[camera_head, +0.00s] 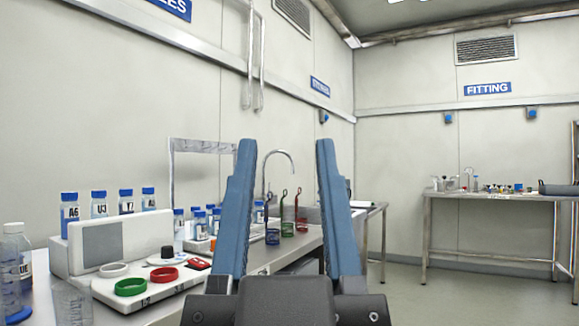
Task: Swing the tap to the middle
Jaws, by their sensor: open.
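The tap (280,154) is a thin silver gooseneck at the far part of the left bench. Its curved spout shows between my gripper's fingers, and the spout end hangs toward the right. Its base is hidden behind small holders. My gripper (284,146) is in the foreground with two blue fingers pointing up and spread wide. It is open and empty. The tap stands well beyond the fingers, apart from them.
The left bench (305,247) carries a white device (120,240) with red and green rings, blue-capped bottles (69,213), a clear beaker (72,300) and coloured holders (287,220). A second table (485,196) stands far right. The floor (470,295) between is clear.

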